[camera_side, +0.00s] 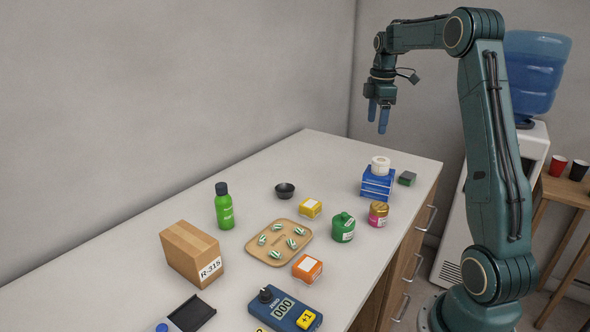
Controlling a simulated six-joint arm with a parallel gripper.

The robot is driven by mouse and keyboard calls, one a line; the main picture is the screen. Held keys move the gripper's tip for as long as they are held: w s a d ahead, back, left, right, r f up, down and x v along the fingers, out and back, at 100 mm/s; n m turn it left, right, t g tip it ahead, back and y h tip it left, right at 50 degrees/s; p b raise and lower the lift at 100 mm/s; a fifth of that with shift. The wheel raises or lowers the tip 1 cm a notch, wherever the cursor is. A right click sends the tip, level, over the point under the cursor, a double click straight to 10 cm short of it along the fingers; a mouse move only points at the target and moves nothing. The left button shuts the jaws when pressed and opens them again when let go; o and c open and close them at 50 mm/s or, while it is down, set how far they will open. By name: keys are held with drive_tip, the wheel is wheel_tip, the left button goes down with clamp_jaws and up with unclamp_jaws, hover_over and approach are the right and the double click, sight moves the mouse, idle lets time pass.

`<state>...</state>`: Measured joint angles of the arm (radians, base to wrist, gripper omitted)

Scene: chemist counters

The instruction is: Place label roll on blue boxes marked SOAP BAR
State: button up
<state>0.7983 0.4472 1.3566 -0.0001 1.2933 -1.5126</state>
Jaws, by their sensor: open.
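The blue boxes (376,188) stand stacked at the far right of the counter. The label roll (380,166), a white roll, rests on top of the stack. My gripper (378,122) is open and empty, pointing down, well above the counter and the roll. It is apart from both. The print on the boxes is too small to read.
Close by the boxes are a green-topped dark block (407,178), a pink jar (378,214) and a green jar (342,228). A wooden tray (262,240), a cardboard box (190,254) and a green bottle (223,208) stand further left. The far counter end is clear.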

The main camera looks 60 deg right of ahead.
drive_tip(key=s+a+r+m+t, duration=0.1)
drive_tip(key=s+a+r+m, duration=0.15)
drive_tip(key=a, duration=0.85)
drive_tip(key=s+a+r+m+t, duration=0.1)
drive_tip(key=a+r, duration=0.3)
drive_tip(key=a, duration=0.7)
drive_tip(key=s+a+f+m+t, duration=0.1)
drive_tip(key=s+a+f+m, duration=0.1)
drive_tip(key=s+a, duration=0.5)
drive_tip(key=s+a+f+m+t, duration=0.2)
drive_tip(key=s+a+f, duration=0.1)
drive_tip(key=s+a, duration=0.4)
drive_tip(key=shift+f+m, duration=0.25)
drive_tip(key=shift+m, duration=0.1)
